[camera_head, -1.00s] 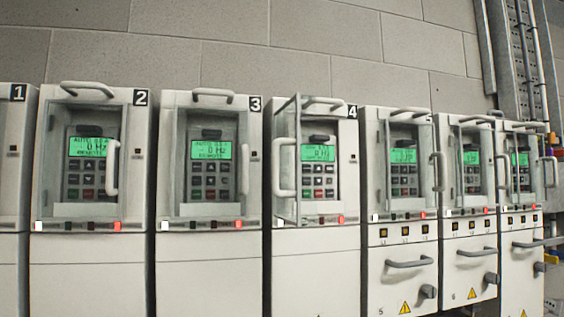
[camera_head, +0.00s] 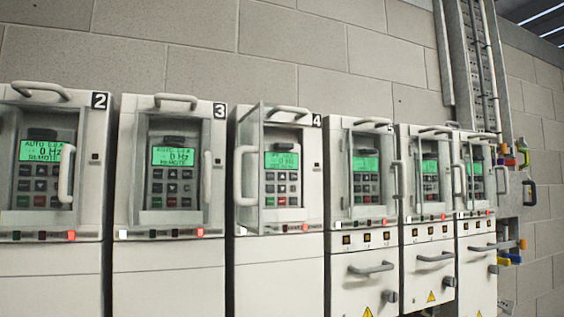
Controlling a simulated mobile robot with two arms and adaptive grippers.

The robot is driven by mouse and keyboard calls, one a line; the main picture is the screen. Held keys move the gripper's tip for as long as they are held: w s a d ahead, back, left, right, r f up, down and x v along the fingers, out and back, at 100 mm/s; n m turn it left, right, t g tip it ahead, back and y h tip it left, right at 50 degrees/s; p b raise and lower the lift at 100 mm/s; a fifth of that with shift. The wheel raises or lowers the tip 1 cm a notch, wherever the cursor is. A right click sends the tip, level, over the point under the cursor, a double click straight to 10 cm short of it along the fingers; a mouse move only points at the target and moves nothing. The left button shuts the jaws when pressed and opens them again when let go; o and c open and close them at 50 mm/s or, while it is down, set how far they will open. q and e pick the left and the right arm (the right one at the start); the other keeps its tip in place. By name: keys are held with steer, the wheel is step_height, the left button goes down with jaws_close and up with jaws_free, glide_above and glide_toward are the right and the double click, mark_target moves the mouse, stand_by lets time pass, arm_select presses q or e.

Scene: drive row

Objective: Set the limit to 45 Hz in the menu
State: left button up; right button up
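A row of white drive cabinets stands along the wall, each with a keypad and a lit green screen. Drive 2 (camera_head: 50,262) is at the left edge, drive 3 (camera_head: 168,262) beside it, then drive 4 (camera_head: 280,262). The screen of drive 2 (camera_head: 42,151) reads AUTO, 0 Hz, REMOTE. The screen of drive 3 (camera_head: 173,156) also shows 0 Hz. The clear door of drive 4 (camera_head: 247,170) stands swung open, and its keypad (camera_head: 282,188) is uncovered. The small text on its screen (camera_head: 282,160) is unreadable. Neither of my grippers is in view.
Smaller drives with lower handles (camera_head: 372,269) and yellow warning labels (camera_head: 367,312) stand to the right. A cable tray (camera_head: 474,75) runs up the wall. Colored padlocks or tags (camera_head: 516,155) hang at the far right. The floor is not visible.

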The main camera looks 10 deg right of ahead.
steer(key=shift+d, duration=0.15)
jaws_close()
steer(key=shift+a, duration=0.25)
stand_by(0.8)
